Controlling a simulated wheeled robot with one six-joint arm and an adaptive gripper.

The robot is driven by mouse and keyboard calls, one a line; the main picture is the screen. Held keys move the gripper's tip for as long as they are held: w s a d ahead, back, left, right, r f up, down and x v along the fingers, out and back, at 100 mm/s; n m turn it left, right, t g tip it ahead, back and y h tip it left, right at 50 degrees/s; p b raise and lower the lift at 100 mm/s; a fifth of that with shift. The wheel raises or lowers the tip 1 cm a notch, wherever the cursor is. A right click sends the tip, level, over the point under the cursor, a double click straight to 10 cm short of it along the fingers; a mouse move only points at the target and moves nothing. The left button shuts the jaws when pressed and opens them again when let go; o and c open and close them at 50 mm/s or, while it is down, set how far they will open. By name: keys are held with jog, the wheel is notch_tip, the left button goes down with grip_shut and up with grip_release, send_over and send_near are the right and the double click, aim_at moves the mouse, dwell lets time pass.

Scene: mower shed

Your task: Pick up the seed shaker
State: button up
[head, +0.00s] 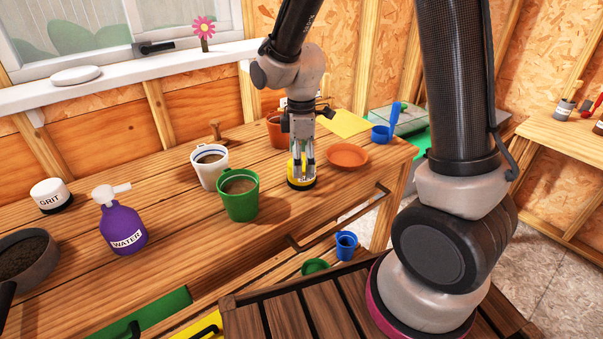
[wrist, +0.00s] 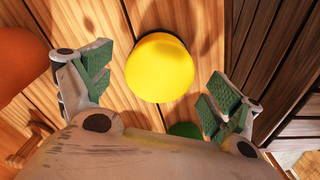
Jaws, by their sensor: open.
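The seed shaker (head: 302,184) stands upright on the wooden bench in the head view, yellow with a black base and a partly hidden label. In the wrist view its round yellow top (wrist: 160,68) shows from above. My gripper (head: 302,163) points down over the shaker, with its fingers in front of part of it. In the wrist view my open gripper (wrist: 160,85) has one green-padded finger to each side of the yellow top, with visible gaps. The shaker is not held.
A green pot (head: 238,198) and white pot (head: 207,170) stand left of the shaker. An orange saucer (head: 347,156) lies right, and a terracotta pot (head: 274,128) stands behind. A purple water bottle (head: 122,222) is farther left. The bench's front middle is clear.

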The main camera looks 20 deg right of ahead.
notch_tip(320, 180, down, 2)
jog(key=shift+f, duration=0.25)
jog(key=c, duration=1.1)
jog(key=shift+r, duration=0.15)
notch_tip(320, 180, up, 10)
jog(key=shift+f, duration=0.1)
